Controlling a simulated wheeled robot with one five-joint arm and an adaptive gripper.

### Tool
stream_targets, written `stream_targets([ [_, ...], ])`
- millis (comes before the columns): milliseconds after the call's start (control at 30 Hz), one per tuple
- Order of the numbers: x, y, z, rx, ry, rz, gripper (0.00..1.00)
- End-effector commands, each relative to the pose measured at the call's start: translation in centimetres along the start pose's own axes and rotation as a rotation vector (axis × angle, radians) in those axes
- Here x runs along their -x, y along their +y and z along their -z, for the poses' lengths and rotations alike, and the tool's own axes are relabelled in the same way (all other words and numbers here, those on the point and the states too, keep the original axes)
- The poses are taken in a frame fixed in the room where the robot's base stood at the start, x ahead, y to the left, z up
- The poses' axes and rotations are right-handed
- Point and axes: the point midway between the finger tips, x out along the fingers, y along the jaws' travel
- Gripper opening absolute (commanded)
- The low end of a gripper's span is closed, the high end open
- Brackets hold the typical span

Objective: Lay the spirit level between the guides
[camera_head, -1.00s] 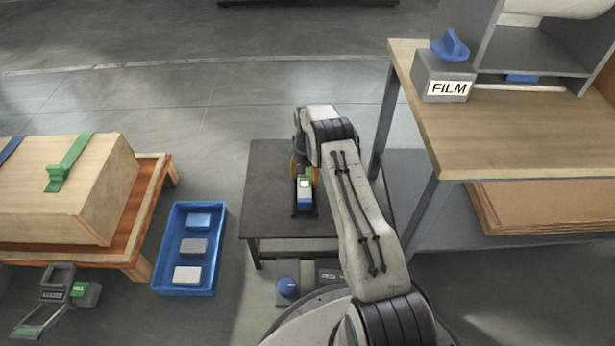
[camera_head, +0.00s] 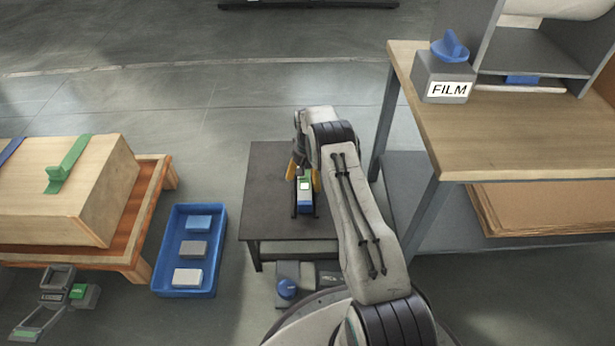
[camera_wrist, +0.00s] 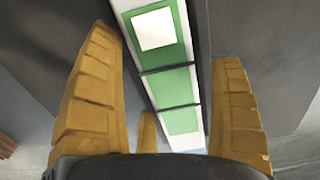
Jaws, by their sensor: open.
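The spirit level (camera_head: 305,196) is a narrow bar with blue, white and green parts. It lies lengthwise on the small dark table (camera_head: 270,190), between two thin dark guides (camera_head: 316,208). My gripper (camera_head: 303,173) is open around its far end, with one yellow finger on each side. In the wrist view the level (camera_wrist: 168,60) runs between the spread fingers of my gripper (camera_wrist: 168,50), with a gap to each finger. A dark guide (camera_wrist: 201,50) runs along its right side. My gripper hides the level's far end in the head view.
A blue tray (camera_head: 218,240) with several blocks stands on the floor at left, beside a low wooden table (camera_head: 150,225) with a large box. At right is a workbench (camera_head: 500,145) with a FILM box (camera_head: 443,80). Floor behind the dark table is clear.

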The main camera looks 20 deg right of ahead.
Motion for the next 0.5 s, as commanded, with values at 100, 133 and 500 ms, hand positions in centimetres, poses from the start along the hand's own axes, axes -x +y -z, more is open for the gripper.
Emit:
stream_targets([
  [100,0.5,0.0,0.0,0.000,0.000,0.000,0.85],
  [133,0.8,0.0,0.0,0.000,0.001,0.000,0.85],
  [500,7.1,0.0,0.1,0.000,0.002,0.000,0.85],
])
